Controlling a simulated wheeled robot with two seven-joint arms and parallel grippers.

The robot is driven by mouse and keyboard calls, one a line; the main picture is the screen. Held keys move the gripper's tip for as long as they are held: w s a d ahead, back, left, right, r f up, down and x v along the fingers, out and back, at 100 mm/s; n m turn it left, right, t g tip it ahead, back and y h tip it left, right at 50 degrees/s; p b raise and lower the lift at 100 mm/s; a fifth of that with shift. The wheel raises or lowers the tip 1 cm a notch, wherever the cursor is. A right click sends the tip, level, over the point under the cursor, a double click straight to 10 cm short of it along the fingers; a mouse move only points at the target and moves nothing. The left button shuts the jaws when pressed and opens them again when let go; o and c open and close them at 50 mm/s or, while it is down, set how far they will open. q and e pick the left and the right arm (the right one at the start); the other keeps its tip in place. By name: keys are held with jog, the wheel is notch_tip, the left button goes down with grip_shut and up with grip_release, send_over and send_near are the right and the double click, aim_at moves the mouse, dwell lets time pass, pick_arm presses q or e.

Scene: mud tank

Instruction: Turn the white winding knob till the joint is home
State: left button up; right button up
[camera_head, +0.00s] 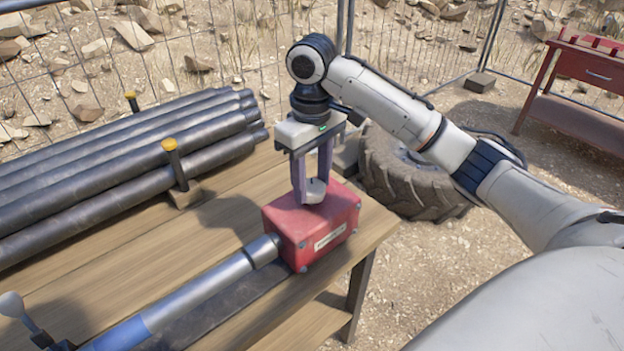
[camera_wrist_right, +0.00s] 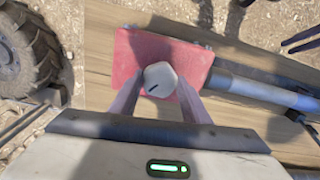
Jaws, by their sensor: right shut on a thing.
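The white winding knob (camera_head: 316,190) stands on top of the red box (camera_head: 300,238) at the right end of the wooden bench. My right gripper (camera_head: 312,192) points down from above, its two fingers shut on the knob's sides. The right wrist view shows the knob (camera_wrist_right: 160,79) between the fingers, with a dark mark on its top. A grey pipe (camera_head: 205,290) with a blue section (camera_head: 130,333) meets the box's left side at a wider collar (camera_head: 263,250). How far the pipe sits inside the box is hidden.
Several dark pipes (camera_head: 120,150) lie stacked at the back left, held by yellow-topped posts (camera_head: 170,147). A tyre (camera_head: 405,180) lies beyond the bench (camera_head: 215,225). A red table (camera_head: 575,80) stands at the far right. A white-knobbed lever (camera_head: 12,305) is at the lower left.

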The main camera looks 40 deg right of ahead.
aim_at(312, 185)
jog(key=shift+w+r, duration=0.1)
dwell(0.3)
jog(key=o, duration=1)
jog(key=shift+o, duration=0.2)
notch_tip(312, 185, up, 10)
jog(key=shift+r, duration=0.1)
